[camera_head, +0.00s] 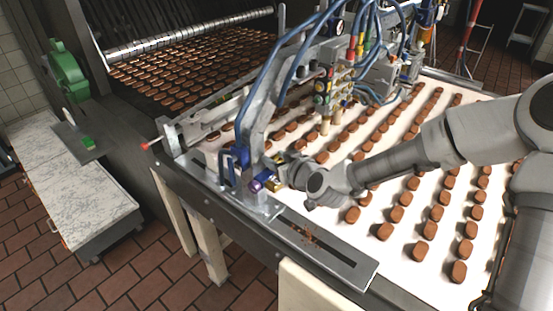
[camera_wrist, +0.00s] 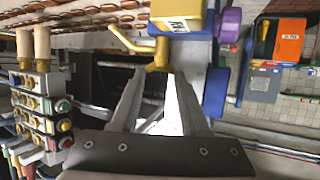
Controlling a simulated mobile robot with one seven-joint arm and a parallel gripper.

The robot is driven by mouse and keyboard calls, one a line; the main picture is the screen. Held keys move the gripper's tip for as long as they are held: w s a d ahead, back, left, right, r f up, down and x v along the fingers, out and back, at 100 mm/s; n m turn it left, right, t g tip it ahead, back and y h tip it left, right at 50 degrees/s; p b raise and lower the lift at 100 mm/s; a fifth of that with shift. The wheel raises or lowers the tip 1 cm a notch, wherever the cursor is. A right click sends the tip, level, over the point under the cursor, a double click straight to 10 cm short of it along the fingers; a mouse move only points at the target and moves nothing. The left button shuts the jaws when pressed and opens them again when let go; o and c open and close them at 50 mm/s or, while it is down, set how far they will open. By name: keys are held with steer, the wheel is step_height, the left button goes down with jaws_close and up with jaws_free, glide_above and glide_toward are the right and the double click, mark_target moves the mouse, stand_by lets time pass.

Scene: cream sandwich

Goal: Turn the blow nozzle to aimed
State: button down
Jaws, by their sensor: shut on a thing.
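The blow nozzle appears to be the yellow fitting (camera_wrist: 140,46) in the wrist view, a thin bent tube with a short stub below a yellow block (camera_wrist: 178,12) that has a white label. In the wrist view my gripper (camera_wrist: 158,73) has its two fingers drawn together at the stub and is shut on it. In the head view the yellow block (camera_head: 275,178) sits beside a purple knob (camera_head: 257,185) at the belt's near edge, and my gripper (camera_head: 287,172) reaches it from the right. The fingers cover part of the nozzle, so its exact aim cannot be told.
A blue bracket (camera_head: 236,160) and a grey upright stand close left of the fitting. A valve bank with hoses (camera_head: 335,85) rises behind. Rows of brown biscuits lie on the white belt (camera_head: 395,205) under my arm. A marble-topped table (camera_head: 75,175) stands at left.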

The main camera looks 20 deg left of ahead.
steer(key=shift+c, duration=2)
jaws_free()
steer(key=shift+r+n+g+y+p, duration=0.1)
steer(key=shift+n+g+y+p, duration=0.2)
steer(key=shift+p, duration=0.15)
